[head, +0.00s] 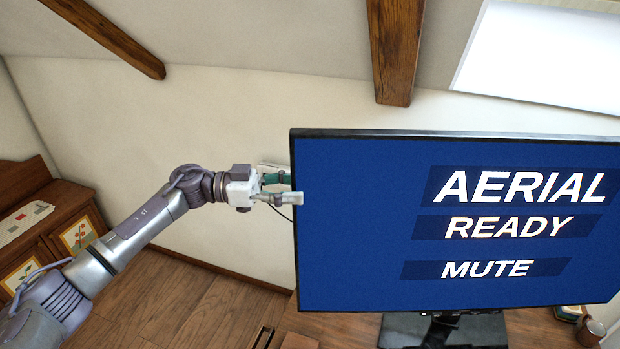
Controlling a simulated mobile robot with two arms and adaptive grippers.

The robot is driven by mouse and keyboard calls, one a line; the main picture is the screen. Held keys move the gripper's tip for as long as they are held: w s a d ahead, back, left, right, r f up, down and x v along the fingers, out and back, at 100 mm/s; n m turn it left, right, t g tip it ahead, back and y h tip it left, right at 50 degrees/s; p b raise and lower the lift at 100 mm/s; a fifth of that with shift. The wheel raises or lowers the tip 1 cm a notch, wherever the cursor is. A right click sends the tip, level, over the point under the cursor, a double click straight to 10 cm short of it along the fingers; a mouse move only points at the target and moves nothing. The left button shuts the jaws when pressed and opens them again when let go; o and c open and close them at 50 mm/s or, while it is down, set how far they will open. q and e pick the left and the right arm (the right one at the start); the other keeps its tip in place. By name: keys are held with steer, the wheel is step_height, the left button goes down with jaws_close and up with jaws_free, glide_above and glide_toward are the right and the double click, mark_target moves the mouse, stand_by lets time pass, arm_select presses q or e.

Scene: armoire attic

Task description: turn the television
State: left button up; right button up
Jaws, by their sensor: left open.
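The television (360,240) fills the right half of the head view. It has a thin black frame and a blue screen with the white words AERIAL, READY and MUTE. It stands on a dark base (400,332) at the bottom of the view. My left gripper (288,188) is open at the television's left edge, in the upper half of that side. One fingertip overlaps the frame's edge in the picture; I cannot tell whether it touches. The other finger lies close to the edge, its tip partly hidden. My right gripper is not in view.
A wooden cabinet (45,232) with painted panels stands at the far left. Wooden beams (397,50) cross the sloped ceiling, and a bright skylight (545,50) is at upper right. Small objects (590,330) sit at lower right. The wooden floor (200,300) at lower left is clear.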

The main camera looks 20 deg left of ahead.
mark_target(309, 188)
arm_select(q)
steer(key=shift+p+x, duration=0.4)
steer(key=shift+x, duration=1.3)
jaws_close()
